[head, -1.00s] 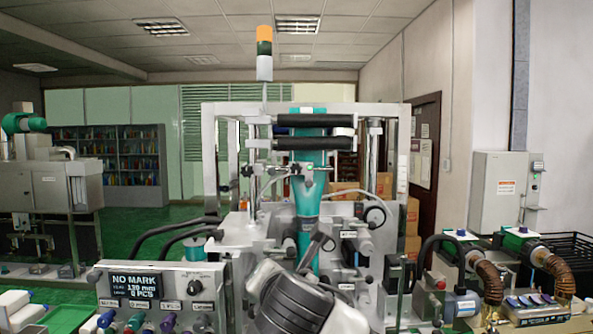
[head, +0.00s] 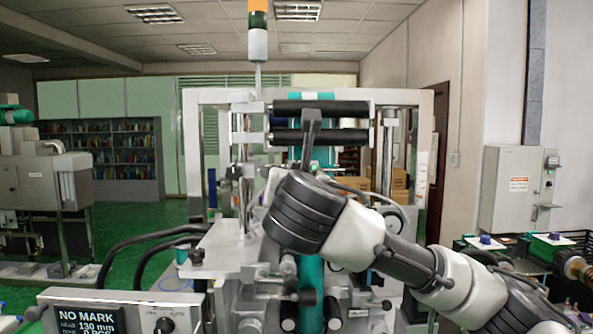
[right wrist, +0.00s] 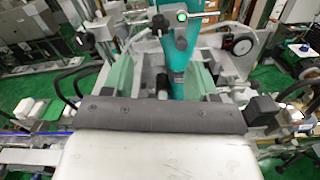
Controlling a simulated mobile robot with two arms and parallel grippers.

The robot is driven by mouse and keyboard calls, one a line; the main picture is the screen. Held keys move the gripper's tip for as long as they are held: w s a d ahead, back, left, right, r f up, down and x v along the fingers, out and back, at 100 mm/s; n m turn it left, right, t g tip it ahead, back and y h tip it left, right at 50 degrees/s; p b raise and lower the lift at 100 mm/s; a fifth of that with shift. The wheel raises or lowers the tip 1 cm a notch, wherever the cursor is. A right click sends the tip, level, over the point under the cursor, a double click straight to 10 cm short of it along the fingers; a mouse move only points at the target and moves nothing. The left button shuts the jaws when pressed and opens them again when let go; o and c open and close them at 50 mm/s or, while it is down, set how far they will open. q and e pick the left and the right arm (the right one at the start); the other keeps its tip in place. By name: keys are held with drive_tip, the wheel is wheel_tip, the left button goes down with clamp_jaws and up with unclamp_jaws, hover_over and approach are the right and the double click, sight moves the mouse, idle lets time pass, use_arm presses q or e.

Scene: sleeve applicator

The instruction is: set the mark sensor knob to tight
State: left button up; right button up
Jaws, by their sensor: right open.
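The sleeve applicator (head: 190,110) stands in front of me, with a teal sleeve web (head: 311,275) running down its middle. A small sensor head with a green light (right wrist: 182,17) sits on a cross bracket over the web in the right wrist view, with a dark round knob (right wrist: 160,23) beside it. I cannot read a setting on it. In the head view my right arm hides this area. My right gripper (head: 312,118) is open in front of the rollers, apart from the knob as far as I can tell. My left gripper is out of view.
The control panel display (head: 90,321) reads NO MARK, and a black panel knob (head: 165,325) is beside it. Two black rollers (head: 320,108) cross the frame above. A round dial (right wrist: 239,43) is to the right of the web. Black hoses (head: 140,250) curve at the left.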

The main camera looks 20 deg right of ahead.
sight(298, 168)
drive_tip(key=p+x, duration=0.1)
drive_tip(key=x, duration=0.1)
drive_tip(key=p+x, duration=0.2)
drive_tip(key=x, duration=0.1)
drive_tip(key=r+p+x, duration=0.1)
drive_tip(key=p+x, duration=0.1)
drive_tip(key=x, duration=0.1)
drive_tip(key=shift+p+x, duration=0.35)
drive_tip(key=shift+x, duration=0.45)
drive_tip(key=shift+f, duration=0.2)
drive_tip(key=shift+c, duration=1.2)
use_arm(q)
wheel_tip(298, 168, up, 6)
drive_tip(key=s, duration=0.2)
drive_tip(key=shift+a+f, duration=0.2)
use_arm(e)
drive_tip(key=shift+w, duration=0.1)
drive_tip(key=c, duration=0.7)
